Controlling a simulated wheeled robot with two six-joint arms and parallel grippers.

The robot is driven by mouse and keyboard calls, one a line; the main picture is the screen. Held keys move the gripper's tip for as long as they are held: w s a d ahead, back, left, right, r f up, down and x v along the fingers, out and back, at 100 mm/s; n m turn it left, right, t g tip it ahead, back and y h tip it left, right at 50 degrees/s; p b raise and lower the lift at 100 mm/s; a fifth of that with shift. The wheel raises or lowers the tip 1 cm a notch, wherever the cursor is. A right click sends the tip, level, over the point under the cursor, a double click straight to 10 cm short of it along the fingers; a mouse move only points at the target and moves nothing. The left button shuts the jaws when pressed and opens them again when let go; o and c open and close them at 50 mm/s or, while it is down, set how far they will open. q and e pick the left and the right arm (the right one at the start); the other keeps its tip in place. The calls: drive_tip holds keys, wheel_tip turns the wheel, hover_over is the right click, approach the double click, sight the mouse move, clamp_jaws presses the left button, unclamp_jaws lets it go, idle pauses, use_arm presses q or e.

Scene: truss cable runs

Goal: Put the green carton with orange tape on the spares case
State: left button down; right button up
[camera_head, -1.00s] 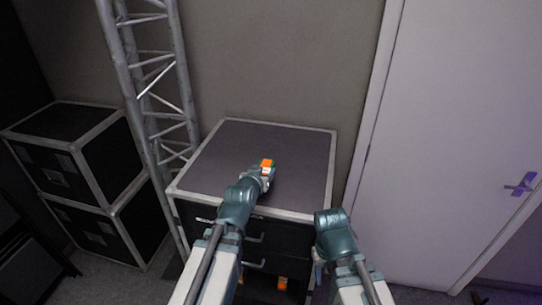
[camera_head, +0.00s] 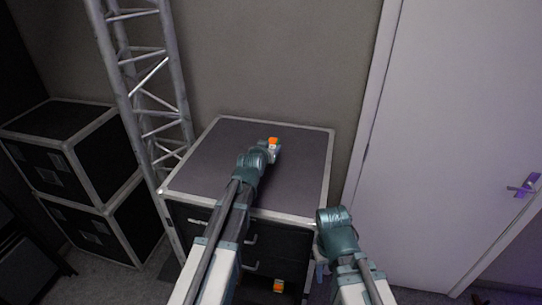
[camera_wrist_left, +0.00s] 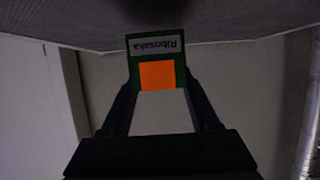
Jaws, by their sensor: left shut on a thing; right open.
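The green carton with an orange tape patch and a "Ribosaka" label (camera_wrist_left: 156,58) is between the fingers of my left gripper (camera_wrist_left: 160,92). In the head view only a small orange and white part of the carton (camera_head: 273,143) shows at the tip of my left gripper (camera_head: 270,151). It is over the dark top of the spares case (camera_head: 215,160), towards the back middle. I cannot tell whether the carton touches the top. My right gripper (camera_head: 320,262) is mostly hidden behind its own wrist, low in front of the case's right side.
A metal truss (camera_head: 150,90) stands close at the case's left. Two stacked black cases (camera_head: 70,140) are further left. A white door (camera_head: 460,130) is at right. A small orange item (camera_head: 278,286) shows low under the drawers. The case top around the carton is clear.

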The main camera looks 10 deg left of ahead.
use_arm(q)
drive_tip(key=shift+f+b, duration=1.3)
drive_tip(key=shift+f, duration=0.45)
drive_tip(key=shift+s, duration=0.1)
drive_tip(key=shift+f, duration=0.2)
drive_tip(key=shift+c, duration=0.6)
unclamp_jaws()
drive_tip(key=shift+r, duration=0.1)
